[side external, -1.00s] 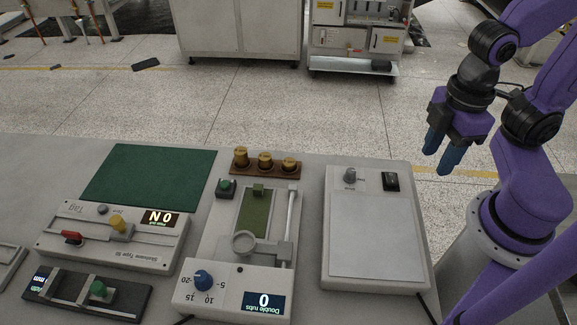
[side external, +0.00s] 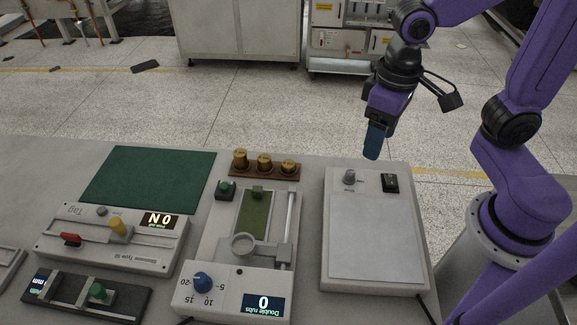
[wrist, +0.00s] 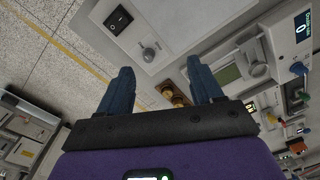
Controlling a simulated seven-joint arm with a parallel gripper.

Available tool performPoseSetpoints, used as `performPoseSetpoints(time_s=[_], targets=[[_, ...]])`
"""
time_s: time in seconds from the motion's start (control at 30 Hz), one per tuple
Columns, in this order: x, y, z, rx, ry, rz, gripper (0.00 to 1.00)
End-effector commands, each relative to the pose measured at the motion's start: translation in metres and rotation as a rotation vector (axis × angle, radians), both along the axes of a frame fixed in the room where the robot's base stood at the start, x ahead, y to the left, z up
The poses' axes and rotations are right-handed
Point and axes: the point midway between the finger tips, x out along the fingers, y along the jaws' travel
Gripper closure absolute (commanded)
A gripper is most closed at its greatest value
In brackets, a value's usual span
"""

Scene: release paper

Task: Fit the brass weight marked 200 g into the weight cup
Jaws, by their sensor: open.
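Three brass weights stand in a row on a brown wooden block (side external: 265,173) at the back of the table: a left one (side external: 240,159), a middle one (side external: 264,162) and a right one (side external: 288,166). Their markings are too small to read. The weight cup (side external: 243,244) is a round grey ring on the rub tester, in front of the green strip. My gripper (side external: 372,150) is open and empty, above the back of the white plate device, right of the weights. In the wrist view, brass weights (wrist: 177,97) show between my blue fingers (wrist: 163,80), partly hidden.
A peel tester (side external: 75,245), a black fixture (side external: 125,298) and a green mat (side external: 140,178) lie left.

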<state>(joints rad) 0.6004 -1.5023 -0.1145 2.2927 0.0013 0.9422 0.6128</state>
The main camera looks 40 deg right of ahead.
Motion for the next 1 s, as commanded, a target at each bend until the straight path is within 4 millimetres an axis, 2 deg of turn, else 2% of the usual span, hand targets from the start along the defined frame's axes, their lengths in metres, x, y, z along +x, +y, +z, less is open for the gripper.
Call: performPoseSetpoints(time_s=[0.03,0.3,0.6,0.8,1.0], targets=[[0.014,0.008,0.0,-0.002,0.003,-0.105,0.34],[0.08,0.036,0.001,-0.001,0.013,-0.686,0.34],[0.15,0.055,-0.005,-0.003,0.02,-1.33,0.34],[0.185,0.059,-0.011,-0.002,0.023,-1.682,0.34],[0.199,0.058,-0.014,-0.001,0.025,-1.845,0.34]])
